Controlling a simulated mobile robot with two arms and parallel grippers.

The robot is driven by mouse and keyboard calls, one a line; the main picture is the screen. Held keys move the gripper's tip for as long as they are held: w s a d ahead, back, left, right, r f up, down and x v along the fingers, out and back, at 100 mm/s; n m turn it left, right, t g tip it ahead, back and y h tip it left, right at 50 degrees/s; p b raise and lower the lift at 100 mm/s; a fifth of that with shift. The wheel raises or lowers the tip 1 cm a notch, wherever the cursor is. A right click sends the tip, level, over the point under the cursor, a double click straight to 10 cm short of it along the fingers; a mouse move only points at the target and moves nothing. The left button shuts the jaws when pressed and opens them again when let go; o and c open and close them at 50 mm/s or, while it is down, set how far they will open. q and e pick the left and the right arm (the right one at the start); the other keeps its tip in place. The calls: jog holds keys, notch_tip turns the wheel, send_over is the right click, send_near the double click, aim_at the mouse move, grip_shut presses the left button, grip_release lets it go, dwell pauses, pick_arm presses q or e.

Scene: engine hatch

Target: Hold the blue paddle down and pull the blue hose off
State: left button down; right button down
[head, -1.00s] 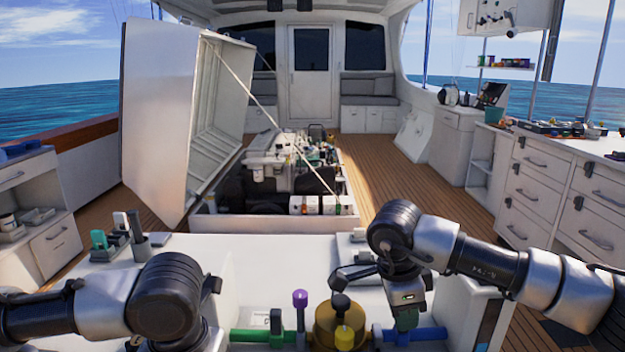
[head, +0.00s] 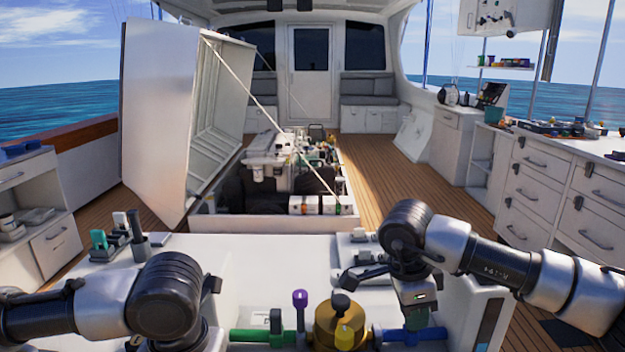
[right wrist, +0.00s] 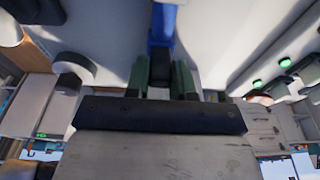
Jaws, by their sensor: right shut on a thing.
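The blue hose (head: 428,334) runs to the right from beside the round brass housing (head: 326,322) at the bottom of the head view. In the right wrist view the fingers (right wrist: 160,70) are shut around a dark section in line with the blue hose (right wrist: 162,28). I cannot clearly make out the blue paddle; only a small blue and dark piece shows between housing and hose. My left arm reaches in at the lower left, but its gripper is not visible.
Beyond the white bench is an open engine hatch (head: 160,110).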

pick_arm(q)
jog(key=shift+s+f, duration=0.15)
jog(key=shift+f, duration=0.2)
pick_arm(e)
jog(key=shift+d+r, duration=0.1)
jog(key=shift+d, duration=0.8)
jog(key=c, duration=0.7)
grip_release()
jog(key=shift+s, duration=0.1)
pick_arm(q)
jog(key=shift+s, duration=0.1)
jog(key=shift+r, duration=0.1)
jog(key=shift+r+p, duration=0.65)
jog(key=shift+p, duration=0.1)
pick_arm(e)
jog(key=shift+r, duration=0.9)
pick_arm(q)
jog(key=shift+w+r+p, duration=0.2)
jog(key=shift+r+p, duration=1.45)
jog(key=shift+r, duration=0.15)
pick_arm(e)
jog(key=shift+r, duration=2.55)
pick_arm(q)
jog(key=shift+r, duration=0.1)
notch_tip(320, 180, up, 7)
jog(key=p, duration=0.9)
jog(key=shift+p, duration=0.35)
pick_arm(e)
notch_tip(320, 180, up, 10)
jog(key=shift+f, duration=0.2)
